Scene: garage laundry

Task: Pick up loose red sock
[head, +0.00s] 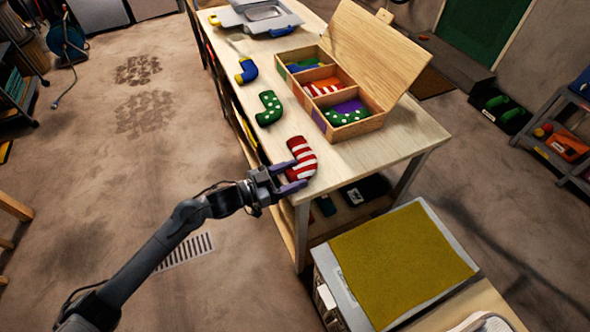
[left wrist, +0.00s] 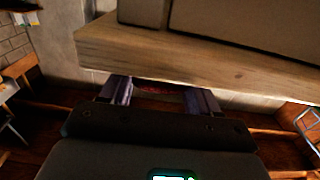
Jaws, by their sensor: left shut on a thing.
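The red sock with white stripes (head: 301,155) is at the near left corner of the wooden table (head: 408,138) in the head view. My left gripper (head: 291,177) reaches in from the left, its two fingers on either side of the sock's lower end and shut on it. In the left wrist view the fingers (left wrist: 159,95) show in front of the table edge (left wrist: 190,62), with a dark red strip of the sock (left wrist: 155,90) between them. Whether the sock touches the tabletop is hard to tell. My right gripper is not in view.
A green dotted sock (head: 269,108) and a blue-and-yellow sock (head: 247,71) lie along the table's left side. An open wooden box (head: 352,131) with compartments holding socks stands to the right, its lid raised. A yellow-topped unit (head: 402,262) stands in front.

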